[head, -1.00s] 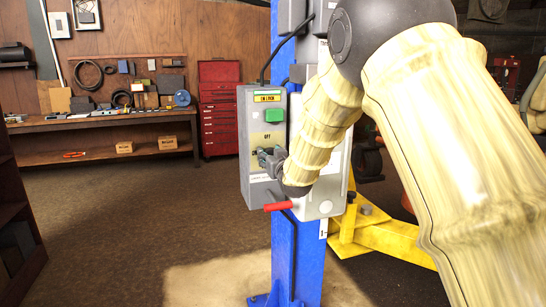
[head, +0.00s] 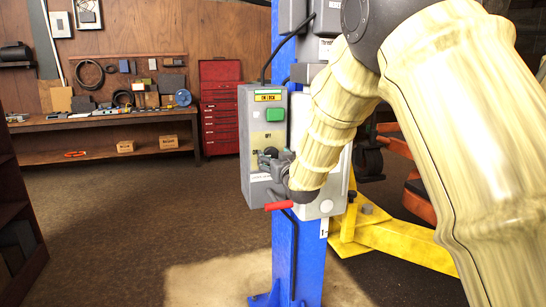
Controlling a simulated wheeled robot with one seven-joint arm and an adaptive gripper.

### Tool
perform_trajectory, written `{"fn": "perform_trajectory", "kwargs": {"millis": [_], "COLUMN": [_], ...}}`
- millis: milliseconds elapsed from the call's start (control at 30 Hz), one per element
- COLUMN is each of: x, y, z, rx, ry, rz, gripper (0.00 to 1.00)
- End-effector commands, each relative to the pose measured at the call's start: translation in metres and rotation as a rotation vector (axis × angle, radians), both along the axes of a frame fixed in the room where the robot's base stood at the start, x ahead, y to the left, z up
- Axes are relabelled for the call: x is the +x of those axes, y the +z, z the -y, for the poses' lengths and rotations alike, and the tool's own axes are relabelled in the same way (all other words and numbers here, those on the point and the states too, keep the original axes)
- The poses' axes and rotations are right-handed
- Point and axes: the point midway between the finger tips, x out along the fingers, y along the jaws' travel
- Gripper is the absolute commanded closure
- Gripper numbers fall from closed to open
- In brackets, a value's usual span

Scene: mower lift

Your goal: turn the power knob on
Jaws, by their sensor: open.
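A grey control box (head: 251,120) is fixed to the blue lift post (head: 283,260). It carries a green button (head: 275,115) near the top and a pale label panel with "OFF" on it below. A dark round shape, probably the power knob (head: 270,152), shows just at the end of my gripper (head: 267,160). My gripper is open in front of the box's lower half. I cannot tell whether its fingers touch the knob, and the gripper hides part of the panel around it.
A yellow lift arm (head: 405,245) reaches out at the right of the post's base. A workbench (head: 100,122) and a red tool chest (head: 220,105) stand at the back. A dark shelf (head: 18,220) is at the left edge. The floor between is clear.

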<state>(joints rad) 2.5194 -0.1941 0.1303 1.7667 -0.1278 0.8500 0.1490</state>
Motion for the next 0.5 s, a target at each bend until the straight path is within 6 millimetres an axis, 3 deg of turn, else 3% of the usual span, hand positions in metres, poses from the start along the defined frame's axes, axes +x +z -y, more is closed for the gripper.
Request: {"fn": "perform_trajectory", "kwargs": {"millis": [300, 500], "x": [-0.054, -0.074], "y": [0.0, 0.0], "z": [0.019, 0.026], "rx": [0.002, 0.001], "ry": [-0.002, -0.002], "rz": [-0.001, 0.0], "gripper": [0.31, 0.31]}}
